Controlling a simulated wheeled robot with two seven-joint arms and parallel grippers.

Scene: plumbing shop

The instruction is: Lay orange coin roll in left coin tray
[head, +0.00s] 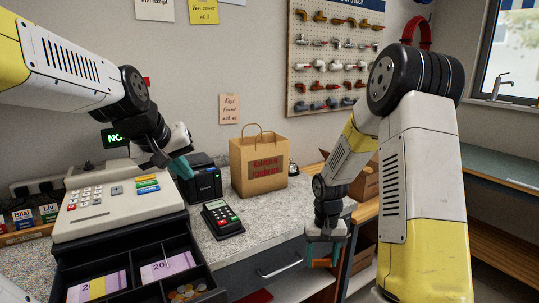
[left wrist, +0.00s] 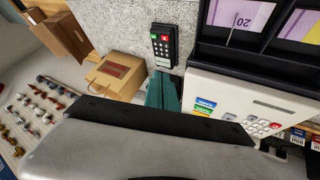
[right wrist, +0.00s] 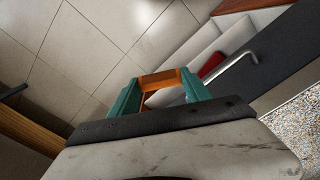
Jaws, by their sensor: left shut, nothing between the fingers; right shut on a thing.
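The orange coin roll (head: 322,263) is between the teal fingers of my right gripper (head: 326,250), in front of the counter and below its top. The right wrist view shows the roll (right wrist: 160,77) spanning the gap between the fingers. My left gripper (head: 180,168) is shut and empty, above the counter beside the cash register; its teal fingers also show in the left wrist view (left wrist: 163,92). The open cash drawer (head: 138,268) has compartments with purple notes and one with coins (head: 187,291). Its near part is cut off, so I cannot tell which compartment is the left coin tray.
The register (head: 118,205) stands behind the drawer. A card terminal (head: 222,218), a black printer (head: 203,183) and a paper bag (head: 258,163) stand on the counter. A drawer handle (head: 280,264) sticks out below the counter top. A red object (head: 255,296) lies low in front.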

